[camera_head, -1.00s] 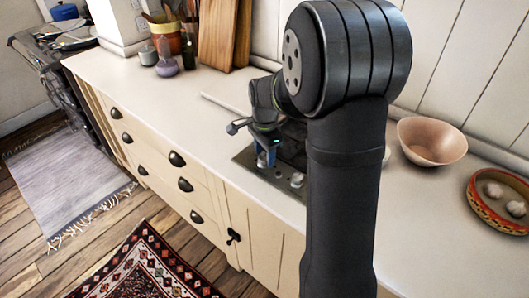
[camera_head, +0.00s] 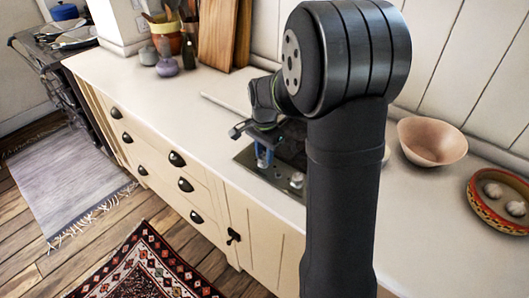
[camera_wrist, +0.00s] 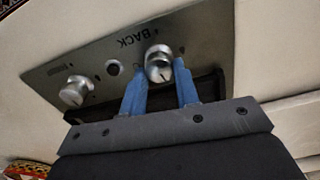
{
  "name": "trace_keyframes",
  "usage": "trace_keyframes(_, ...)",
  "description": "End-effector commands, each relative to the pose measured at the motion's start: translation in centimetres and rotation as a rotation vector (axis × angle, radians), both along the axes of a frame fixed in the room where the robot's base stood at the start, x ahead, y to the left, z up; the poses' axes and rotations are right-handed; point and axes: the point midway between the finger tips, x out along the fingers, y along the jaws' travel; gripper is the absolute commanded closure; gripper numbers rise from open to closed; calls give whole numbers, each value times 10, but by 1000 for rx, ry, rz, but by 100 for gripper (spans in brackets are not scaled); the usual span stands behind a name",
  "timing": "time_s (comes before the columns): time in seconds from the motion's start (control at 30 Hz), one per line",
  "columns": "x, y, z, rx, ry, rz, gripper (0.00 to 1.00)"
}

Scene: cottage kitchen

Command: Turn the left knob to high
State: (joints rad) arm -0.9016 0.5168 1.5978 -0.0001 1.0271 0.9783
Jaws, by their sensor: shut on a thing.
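The cooktop's control panel (camera_wrist: 108,62) shows upside down in the wrist view, with the lettering "BACK". My gripper (camera_wrist: 162,70) has its blue fingers on either side of one silver knob (camera_wrist: 158,62) and is shut on it. That is the left knob in the head view, where my gripper (camera_head: 264,159) hides most of it. A dark pointer line shows on the knob's face, slanting down in the wrist view. The other silver knob (camera_wrist: 75,92) stands free; it also shows in the head view (camera_head: 297,180).
A pink bowl (camera_head: 431,141) and a patterned dish with garlic (camera_head: 502,196) stand to the right on the counter (camera_head: 150,92). Jars, utensils and cutting boards (camera_head: 224,33) stand at the back left. The counter left of the panel is clear.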

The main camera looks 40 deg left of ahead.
Motion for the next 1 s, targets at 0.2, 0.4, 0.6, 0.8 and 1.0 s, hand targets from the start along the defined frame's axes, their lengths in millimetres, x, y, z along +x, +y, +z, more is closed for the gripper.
trace_keyframes(0.2, 0, 1, 0, 0, 0, 203, 94)
trace_keyframes(0.4, 0, 2, 0, 0, 0, 393, 94)
trace_keyframes(0.6, 0, 3, 1, 0, 0, 583, 94)
trace_keyframes(0.8, -1, 3, 1, 0, 0, 773, 94)
trace_keyframes(1.0, -2, 4, 1, 0, -1, 958, 94)
